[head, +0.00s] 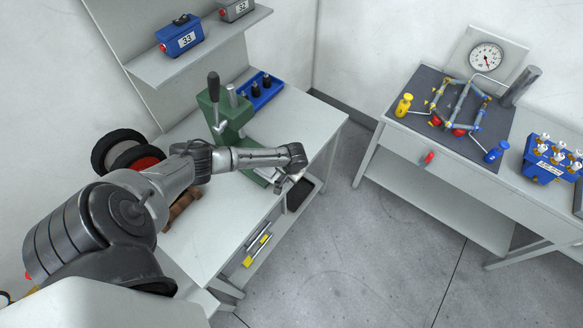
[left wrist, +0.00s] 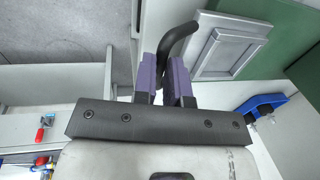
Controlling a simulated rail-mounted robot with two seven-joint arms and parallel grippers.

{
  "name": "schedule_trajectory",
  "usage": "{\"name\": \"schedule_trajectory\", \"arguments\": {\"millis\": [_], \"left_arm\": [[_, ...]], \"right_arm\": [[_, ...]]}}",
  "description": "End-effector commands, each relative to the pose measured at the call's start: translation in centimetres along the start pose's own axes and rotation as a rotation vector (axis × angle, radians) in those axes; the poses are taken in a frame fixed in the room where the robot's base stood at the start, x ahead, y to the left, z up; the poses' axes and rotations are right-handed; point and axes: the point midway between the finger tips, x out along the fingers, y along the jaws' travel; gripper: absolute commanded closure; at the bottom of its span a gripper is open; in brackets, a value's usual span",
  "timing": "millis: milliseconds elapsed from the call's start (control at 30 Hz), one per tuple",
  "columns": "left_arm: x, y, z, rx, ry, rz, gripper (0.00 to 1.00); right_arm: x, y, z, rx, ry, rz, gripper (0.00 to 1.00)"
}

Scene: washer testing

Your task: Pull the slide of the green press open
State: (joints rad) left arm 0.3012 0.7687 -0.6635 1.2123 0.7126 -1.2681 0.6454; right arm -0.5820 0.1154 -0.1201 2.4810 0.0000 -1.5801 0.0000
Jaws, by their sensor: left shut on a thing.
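The green press (head: 232,118) stands on the left bench, with its lever raised. Its grey slide (head: 266,173) shows in part low at its front, behind my arm. In the left wrist view the slide (left wrist: 229,50) is a light grey framed plate beside the green base (left wrist: 302,72), with a curved black handle (left wrist: 180,36) at its edge. My left gripper (left wrist: 163,82) has its purple fingers shut on this handle. In the head view my left gripper (head: 291,179) is at the bench's front edge, its fingers mostly hidden. My right gripper is not in view.
A blue tray (head: 262,91) with black parts sits behind the press. Wire spools (head: 122,148) stand left of my arm. A second bench (head: 450,160) with a gauge and pipe frame is at the right. Open floor (head: 360,240) lies between the benches.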

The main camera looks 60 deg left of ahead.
Motion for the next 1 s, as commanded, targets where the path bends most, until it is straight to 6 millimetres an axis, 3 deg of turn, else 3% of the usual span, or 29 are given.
{"name": "schedule_trajectory", "arguments": {"millis": [367, 400, 633, 1000], "left_arm": [[0.06, -0.1, 0.13, -0.007, 0.001, -0.001, 1.0], [0.06, -0.1, 0.13, -0.007, 0.001, -0.001, 0.85], [0.05, -0.11, 0.15, -0.007, 0.0, -0.001, 0.63], [-0.76, -0.11, 0.12, -0.006, 0.001, 0.0, 0.62]], "right_arm": [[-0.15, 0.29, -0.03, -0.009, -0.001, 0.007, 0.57], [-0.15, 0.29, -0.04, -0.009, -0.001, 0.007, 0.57], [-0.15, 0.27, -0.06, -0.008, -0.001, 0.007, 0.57], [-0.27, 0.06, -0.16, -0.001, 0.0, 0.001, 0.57]]}}
